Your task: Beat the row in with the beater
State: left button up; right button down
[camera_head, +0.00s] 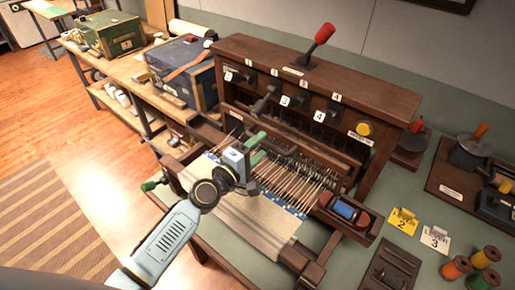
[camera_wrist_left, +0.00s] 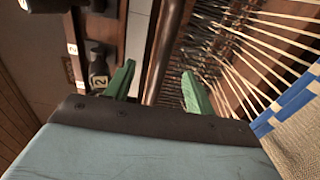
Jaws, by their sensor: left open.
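The wooden loom (camera_head: 300,60) stands on the table, with pale warp threads (camera_head: 285,182) running to the woven cloth (camera_head: 262,222). Blue marks line the cloth's edge. My left gripper (camera_head: 257,148) is over the threads in the head view, with its green fingers open. In the left wrist view the open fingers (camera_wrist_left: 158,86) stand on either side of a brown bar (camera_wrist_left: 169,45), apparently the beater. I cannot tell whether they touch it. The gripper partly hides the threads and the bar in the head view. My right gripper is not in view.
A shuttle with a blue bobbin (camera_head: 344,211) lies right of the threads. Numbered levers, a red-knobbed lever (camera_head: 323,33) and a yellow button (camera_head: 363,128) are on the loom. Lever cards (camera_head: 403,221) and thread spools (camera_head: 485,257) lie at right. A blue chest (camera_head: 184,72) stands at left.

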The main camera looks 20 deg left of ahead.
pick_arm(q)
jog(key=v, duration=0.8)
jog(key=shift+b, duration=0.4)
dwell(1.4)
